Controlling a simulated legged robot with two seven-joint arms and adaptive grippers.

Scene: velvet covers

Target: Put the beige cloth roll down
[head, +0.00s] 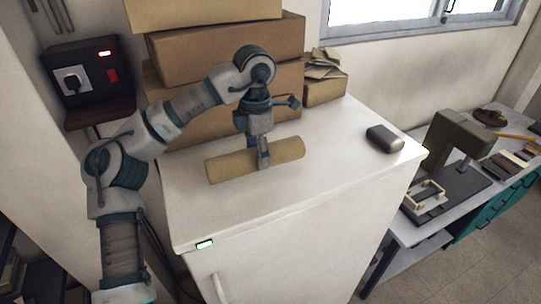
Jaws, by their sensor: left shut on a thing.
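A beige cloth roll (232,165) lies lengthwise across the white top of a fridge-like cabinet (330,165), tilted slightly up to the right in the picture. My left gripper (263,160) reaches down from above and is shut on the roll near its middle. The roll is at or just above the white top; I cannot tell whether it touches. The fingers hide a small part of the roll. My right gripper is not in view.
Cardboard boxes (225,50) are stacked behind the roll. A small dark grey object (384,139) lies at the right of the white top. The front of the top is clear. A workbench (408,235) with a green machine (457,140) stands lower right.

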